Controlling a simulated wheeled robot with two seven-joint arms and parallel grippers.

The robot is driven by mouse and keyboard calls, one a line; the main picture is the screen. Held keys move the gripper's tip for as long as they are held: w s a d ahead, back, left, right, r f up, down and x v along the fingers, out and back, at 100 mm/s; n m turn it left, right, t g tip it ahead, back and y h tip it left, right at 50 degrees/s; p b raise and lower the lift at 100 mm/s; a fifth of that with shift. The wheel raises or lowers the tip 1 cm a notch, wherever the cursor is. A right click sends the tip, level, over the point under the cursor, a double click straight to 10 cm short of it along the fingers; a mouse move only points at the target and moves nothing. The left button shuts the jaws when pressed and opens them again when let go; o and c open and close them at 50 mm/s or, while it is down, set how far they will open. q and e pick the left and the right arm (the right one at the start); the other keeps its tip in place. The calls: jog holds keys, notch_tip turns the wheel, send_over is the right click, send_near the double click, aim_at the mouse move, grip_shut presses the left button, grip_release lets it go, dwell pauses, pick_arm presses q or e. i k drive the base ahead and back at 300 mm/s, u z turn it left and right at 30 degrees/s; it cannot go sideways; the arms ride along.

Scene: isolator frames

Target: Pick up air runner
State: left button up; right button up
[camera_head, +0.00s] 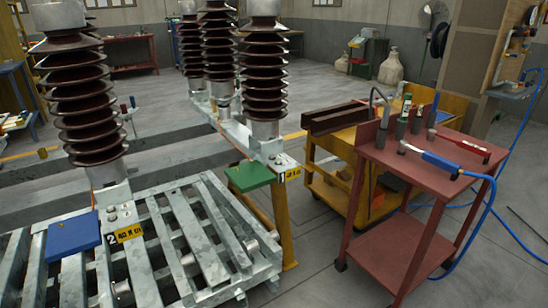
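A blue air tool with a silver end lies on top of the red cart (432,185); I take it to be the air runner (441,163). A blue hose (484,205) runs from its right end down to the floor and back up at the far right. The tool lies near the middle of the cart top and nothing covers it. Neither of my grippers is in view.
Upright dark cylinders and a green-topped one (405,108) stand behind the tool, beside a red-handled tool (464,145). A yellow cart (337,156) stands close behind. Brown ribbed insulators (264,80) and metal frames (205,235) fill the left. Floor in front is clear.

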aim_at(454, 169)
jog(key=z, duration=1.95)
jog(key=i, duration=2.15)
jog(key=u, duration=1.6)
